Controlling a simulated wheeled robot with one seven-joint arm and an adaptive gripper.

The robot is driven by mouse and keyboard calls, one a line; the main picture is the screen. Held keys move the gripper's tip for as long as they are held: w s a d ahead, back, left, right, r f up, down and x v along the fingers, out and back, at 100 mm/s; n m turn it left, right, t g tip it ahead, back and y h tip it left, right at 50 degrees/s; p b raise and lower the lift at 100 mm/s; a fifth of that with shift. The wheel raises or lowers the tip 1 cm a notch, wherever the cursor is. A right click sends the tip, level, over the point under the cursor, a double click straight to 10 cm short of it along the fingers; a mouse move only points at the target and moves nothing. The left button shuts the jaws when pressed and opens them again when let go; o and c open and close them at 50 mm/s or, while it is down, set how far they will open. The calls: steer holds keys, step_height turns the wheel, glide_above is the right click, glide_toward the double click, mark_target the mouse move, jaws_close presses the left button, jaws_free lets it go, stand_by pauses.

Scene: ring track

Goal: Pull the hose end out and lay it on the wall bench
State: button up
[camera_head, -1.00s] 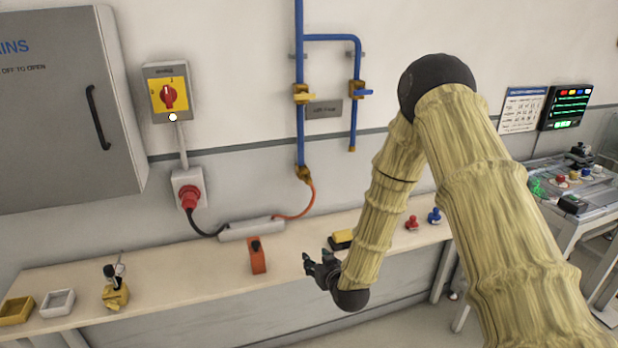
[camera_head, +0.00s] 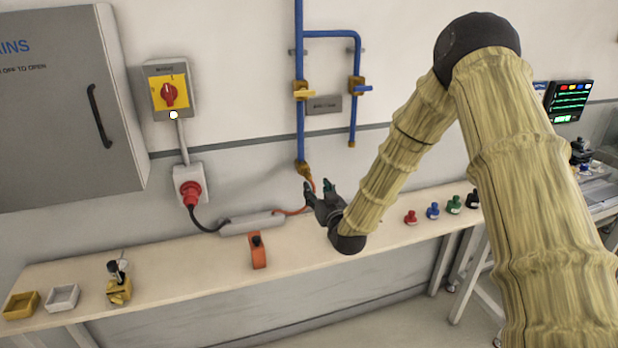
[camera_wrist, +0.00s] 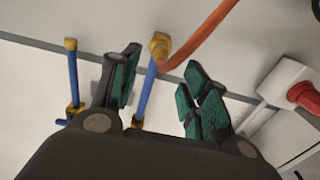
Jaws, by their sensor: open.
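The orange hose (camera_head: 309,187) hangs from a brass fitting (camera_head: 302,168) at the foot of the left blue pipe, and its other end runs to a grey strip on the bench. The wall bench (camera_head: 190,280) has a pale top along the wall. My gripper (camera_head: 318,188) is open and empty, raised above the bench in front of the hose, hiding part of it. In the wrist view, the brass fitting (camera_wrist: 159,46) and hose (camera_wrist: 205,30) show beyond and between the open fingers of my gripper (camera_wrist: 163,72). I see no contact.
A second blue pipe (camera_head: 352,120) with a valve hangs to the right. A red plug (camera_head: 190,193) sits in a wall socket at left. The grey strip (camera_head: 252,222) and an orange block (camera_head: 258,251) lie on the bench. Bare bench lies left of the orange block.

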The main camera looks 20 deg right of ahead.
mark_target(311, 180)
steer(key=shift+w+a+b, duration=0.2)
steer(key=shift+w+b, duration=0.5)
steer(key=shift+w, duration=3.7)
steer(key=shift+b, duration=0.45)
jaws_close()
steer(key=shift+s, duration=0.15)
steer(key=shift+s, duration=0.55)
steer(key=shift+s, duration=0.15)
steer(key=shift+s+d, duration=0.1)
steer(key=shift+s, duration=1.05)
